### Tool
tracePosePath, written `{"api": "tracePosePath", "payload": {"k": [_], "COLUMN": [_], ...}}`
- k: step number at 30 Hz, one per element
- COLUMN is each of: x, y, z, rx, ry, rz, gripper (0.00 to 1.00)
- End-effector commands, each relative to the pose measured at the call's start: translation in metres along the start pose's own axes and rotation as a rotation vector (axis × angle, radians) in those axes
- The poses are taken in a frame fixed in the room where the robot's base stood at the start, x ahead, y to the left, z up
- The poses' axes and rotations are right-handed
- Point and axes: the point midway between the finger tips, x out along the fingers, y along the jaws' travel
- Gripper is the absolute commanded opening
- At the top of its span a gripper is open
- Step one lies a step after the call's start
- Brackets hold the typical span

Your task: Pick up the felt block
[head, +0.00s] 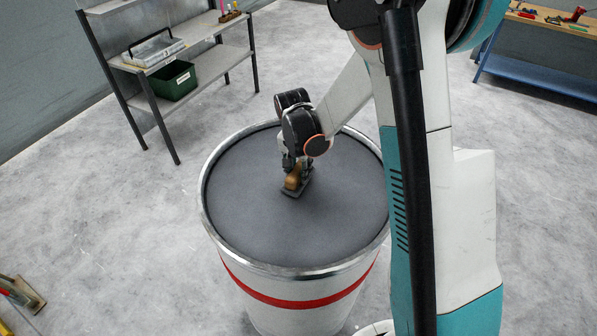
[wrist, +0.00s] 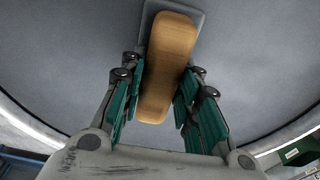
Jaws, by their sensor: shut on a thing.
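The felt block has a tan wooden grip (wrist: 168,62) on a dark grey base (wrist: 200,18). In the head view the block (head: 294,184) is at the grey top surface of the round drum (head: 225,215), near its middle. My gripper (wrist: 158,97) has its green-padded fingers on both sides of the wooden grip and is shut on it. In the head view my gripper (head: 293,166) comes down on the block from above. I cannot tell whether the base touches the drum top or is slightly above it.
The drum has a raised metal rim (head: 290,271) and a red band. A metal shelf unit (head: 195,68) with a green bin (head: 173,81) stands at the back left. A workbench (head: 540,45) with tools is at the back right. The drum top around the block is clear.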

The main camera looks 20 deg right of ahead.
Motion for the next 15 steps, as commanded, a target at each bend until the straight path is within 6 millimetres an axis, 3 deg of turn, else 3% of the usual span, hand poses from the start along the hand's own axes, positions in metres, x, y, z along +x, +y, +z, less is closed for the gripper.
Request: {"api": "tracePosePath", "payload": {"k": [8,15], "x": [-0.037,-0.103], "y": [0.0,0.001], "z": [-0.004,-0.012], "rx": [0.0,0.0], "ry": [0.0,0.0], "rz": [0.0,0.0], "gripper": [0.04,0.04]}}
